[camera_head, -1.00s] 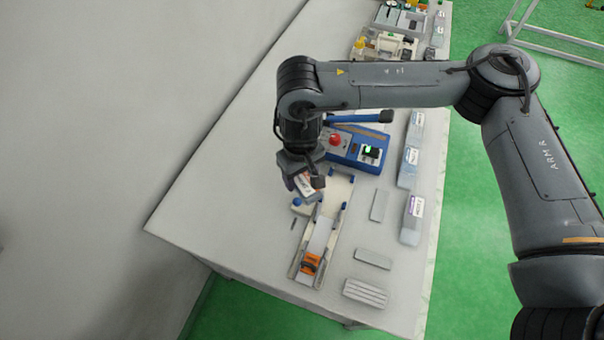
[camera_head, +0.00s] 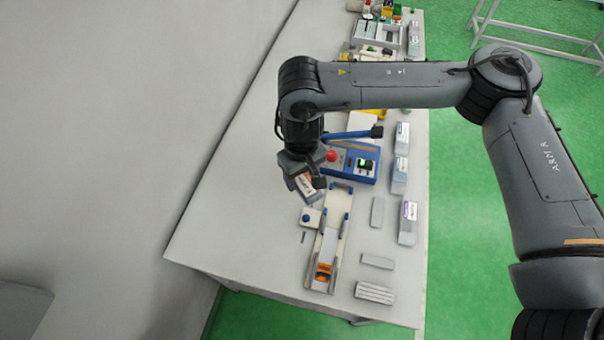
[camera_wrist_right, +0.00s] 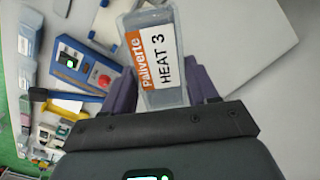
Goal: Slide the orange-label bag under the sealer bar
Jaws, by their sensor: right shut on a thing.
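My right gripper (camera_head: 306,184) is shut on the orange-label bag (camera_head: 307,190) above the table, at the left of the sealer. In the right wrist view the clear pouch (camera_wrist_right: 152,85) sits between purple fingers; its white and orange label reads "Paliverte" and "HEAT 3". The blue sealer (camera_head: 352,172) has a red button (camera_head: 331,155), a green-lit display and a blue bar (camera_head: 345,135) with a black end. The bar shows in the right wrist view (camera_wrist_right: 75,96) left of the bag. The bag is apart from the sealer. My left gripper is not in view.
A pale slide track (camera_head: 330,240) with an orange block (camera_head: 323,271) lies in front of the sealer. Several labelled bags (camera_head: 401,172) line the table's right side, with grey blocks (camera_head: 377,261) near the front. The table's left part (camera_head: 225,220) is clear.

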